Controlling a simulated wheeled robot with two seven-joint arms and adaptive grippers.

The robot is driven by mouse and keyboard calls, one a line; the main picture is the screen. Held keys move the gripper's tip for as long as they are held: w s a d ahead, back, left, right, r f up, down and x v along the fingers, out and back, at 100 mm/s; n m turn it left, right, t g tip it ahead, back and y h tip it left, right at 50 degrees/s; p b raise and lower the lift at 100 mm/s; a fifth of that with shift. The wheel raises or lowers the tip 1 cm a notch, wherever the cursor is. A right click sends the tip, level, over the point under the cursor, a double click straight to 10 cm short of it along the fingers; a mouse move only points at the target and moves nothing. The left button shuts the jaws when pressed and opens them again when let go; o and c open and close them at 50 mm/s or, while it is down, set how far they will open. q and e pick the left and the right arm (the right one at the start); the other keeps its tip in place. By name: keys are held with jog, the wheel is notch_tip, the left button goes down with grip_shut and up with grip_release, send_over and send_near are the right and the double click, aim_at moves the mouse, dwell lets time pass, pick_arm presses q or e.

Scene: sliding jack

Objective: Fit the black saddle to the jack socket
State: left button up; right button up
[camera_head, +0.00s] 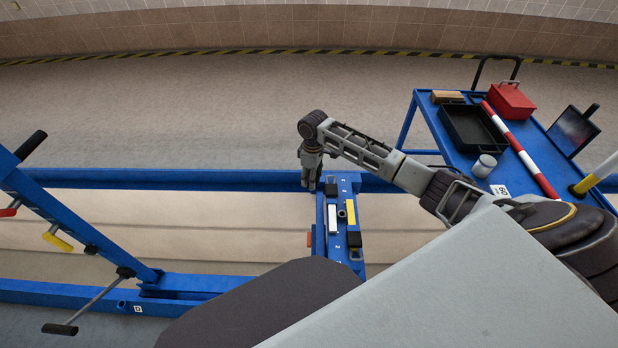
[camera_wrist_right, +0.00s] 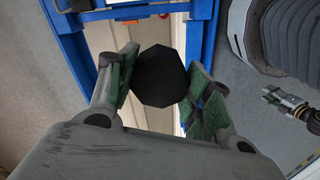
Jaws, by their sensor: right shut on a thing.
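The black saddle (camera_wrist_right: 160,77) is a dark, many-sided block between the green pads of my right gripper (camera_wrist_right: 160,95) in the right wrist view. The gripper is shut on it. In the head view my right gripper (camera_head: 311,182) points down at the far left end of the blue jack (camera_head: 345,200). The jack is a short blue beam with white, yellow and black parts on top. My left gripper is not in view.
Blue rails (camera_head: 230,179) run across the pit, and a blue lift post with levers (camera_head: 75,225) stands at the left. A blue cart (camera_head: 455,155) at the right carries a black tray, a red box (camera_head: 511,101), a mug and a red-white bar. The floor behind is clear.

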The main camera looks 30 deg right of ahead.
pick_arm(q)
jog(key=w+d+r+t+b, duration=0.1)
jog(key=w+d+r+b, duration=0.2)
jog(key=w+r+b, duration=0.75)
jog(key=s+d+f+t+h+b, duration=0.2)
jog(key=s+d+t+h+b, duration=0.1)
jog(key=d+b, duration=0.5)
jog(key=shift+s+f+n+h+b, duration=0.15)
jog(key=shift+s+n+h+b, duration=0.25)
jog(key=shift+b, duration=0.55)
pick_arm(e)
jog(key=w+d+f+n, duration=0.1)
jog(key=d+f+n, duration=0.5)
jog(key=d+f, duration=0.4)
jog(key=w+d+f+n, duration=0.2)
jog(key=d+f+n, duration=0.5)
jog(key=f, duration=1.4)
jog(key=shift+d+f, duration=0.35)
jog(key=shift+d, duration=1.35)
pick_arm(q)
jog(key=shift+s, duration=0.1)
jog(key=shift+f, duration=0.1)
